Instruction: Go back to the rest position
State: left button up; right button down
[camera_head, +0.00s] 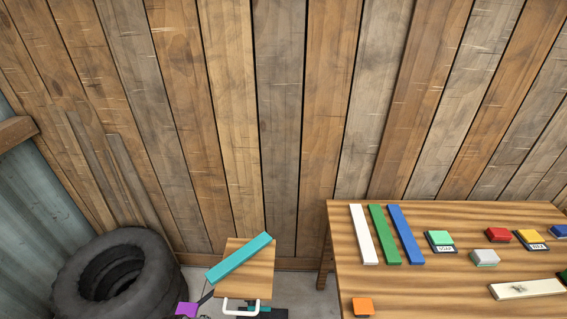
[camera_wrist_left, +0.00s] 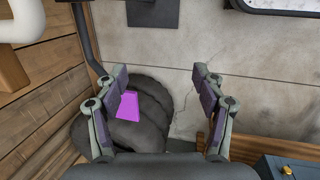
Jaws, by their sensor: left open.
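My left gripper (camera_wrist_left: 160,73) is open in the left wrist view, its two fingers spread wide with nothing gripped between them. A purple block (camera_wrist_left: 130,105) shows beside the left finger, in front of the dark tire; I cannot tell what it rests on. A purple piece (camera_head: 186,309) also shows at the bottom edge of the head view. I cannot make out either gripper clearly in the head view. My right gripper is not in view.
Stacked tires (camera_head: 68,290) stand at the left. A teal bar (camera_head: 240,257) lies across a small wooden stool (camera_head: 262,283). The wooden table (camera_head: 432,290) at the right holds white, green and blue bars and several small blocks. A plank wall (camera_head: 280,110) stands behind.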

pick_arm(q)
jog(key=s+a+f+m+y+b, duration=0.1)
jog(key=s+f+m+b, duration=0.1)
jog(key=s+f+m, duration=0.7)
jog(key=s+a+f+m+g+b, duration=0.1)
jog(key=s+f+m, duration=0.8)
jog(key=s, duration=1)
notch_tip(320, 180, down, 4)
jog(key=shift+s+a+f+y+b, duration=0.1)
jog(key=shift+s+a+y+b, duration=0.1)
jog(key=shift+y+b, duration=0.2)
